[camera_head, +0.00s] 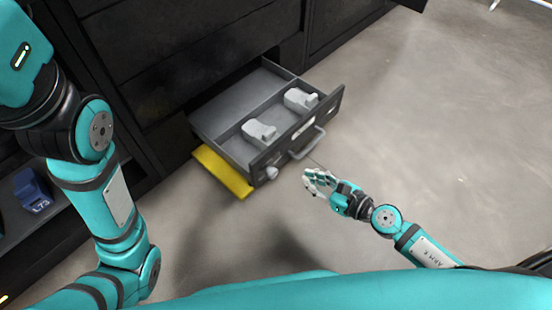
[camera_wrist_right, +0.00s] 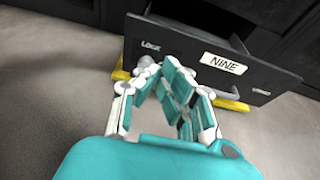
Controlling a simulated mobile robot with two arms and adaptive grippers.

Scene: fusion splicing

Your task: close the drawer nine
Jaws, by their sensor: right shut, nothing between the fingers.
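A dark drawer front (camera_head: 290,138) belongs to a drawer that is pulled out of the black cabinet. Its grey tray (camera_head: 230,110) holds two pale grey devices (camera_head: 259,132). A bar handle (camera_head: 306,143) sits on the front. In the right wrist view the drawer front (camera_wrist_right: 165,52) carries a white label reading NINE (camera_wrist_right: 223,63). My right gripper (camera_head: 308,180) is shut and empty, just in front of the drawer near the handle. It also shows in the right wrist view (camera_wrist_right: 158,68), hiding part of the front and handle; I cannot tell if it touches. My left gripper is out of view.
A yellow strip (camera_head: 222,171) lies under the drawer's left side. A blue object (camera_head: 32,190) marked L73 sits on a shelf at the lower left. Black cabinet fronts (camera_head: 165,45) rise behind. The concrete floor (camera_head: 440,120) to the right is clear.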

